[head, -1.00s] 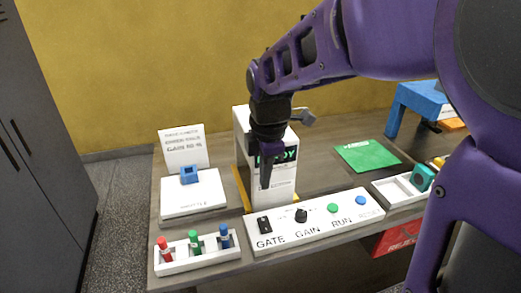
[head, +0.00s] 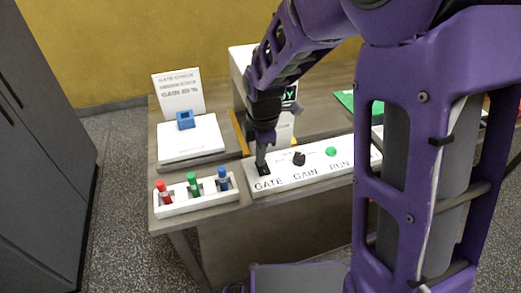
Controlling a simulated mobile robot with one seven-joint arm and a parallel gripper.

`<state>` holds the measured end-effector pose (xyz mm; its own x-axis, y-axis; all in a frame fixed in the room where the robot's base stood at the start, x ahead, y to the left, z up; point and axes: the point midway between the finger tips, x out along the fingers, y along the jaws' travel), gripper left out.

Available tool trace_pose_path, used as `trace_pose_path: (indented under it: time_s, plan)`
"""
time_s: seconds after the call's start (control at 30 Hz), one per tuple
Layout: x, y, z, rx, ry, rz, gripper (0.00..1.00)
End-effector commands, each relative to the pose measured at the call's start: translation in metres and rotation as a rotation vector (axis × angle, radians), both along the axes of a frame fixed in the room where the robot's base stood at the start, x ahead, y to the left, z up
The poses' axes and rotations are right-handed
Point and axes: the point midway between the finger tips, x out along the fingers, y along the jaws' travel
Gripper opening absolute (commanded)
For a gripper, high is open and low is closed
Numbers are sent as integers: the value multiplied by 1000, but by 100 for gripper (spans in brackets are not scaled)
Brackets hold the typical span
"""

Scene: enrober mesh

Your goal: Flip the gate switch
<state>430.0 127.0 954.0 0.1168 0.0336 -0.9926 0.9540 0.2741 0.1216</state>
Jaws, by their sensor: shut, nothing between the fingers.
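The white control panel (head: 318,166) stands on the table with GATE, GAIN and RUN labels along its front face. The black gate switch (head: 264,171) is at its left end, above the GATE label. My gripper (head: 261,164) is shut and empty, pointing down. Its fingertips are right at the gate switch and partly cover it; I cannot tell whether they touch it or which way the switch is tipped. The black gain knob (head: 298,158) and green run button (head: 331,151) are to the right. My arm hides the panel's right end.
A white rack (head: 196,199) with red, green and blue vials stands at the front left. Behind it are a white pad (head: 190,143) with a blue block (head: 185,120) and a sign card (head: 179,93). A white machine (head: 238,62) stands behind my gripper.

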Motion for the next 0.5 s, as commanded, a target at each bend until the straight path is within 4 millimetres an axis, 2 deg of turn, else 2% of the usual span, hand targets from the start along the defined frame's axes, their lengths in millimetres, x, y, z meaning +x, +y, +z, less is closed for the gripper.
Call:
trace_pose_path:
  time_s: [0.5]
  plan:
    - [-1, 0, -6, -18, 60, 1, 0]
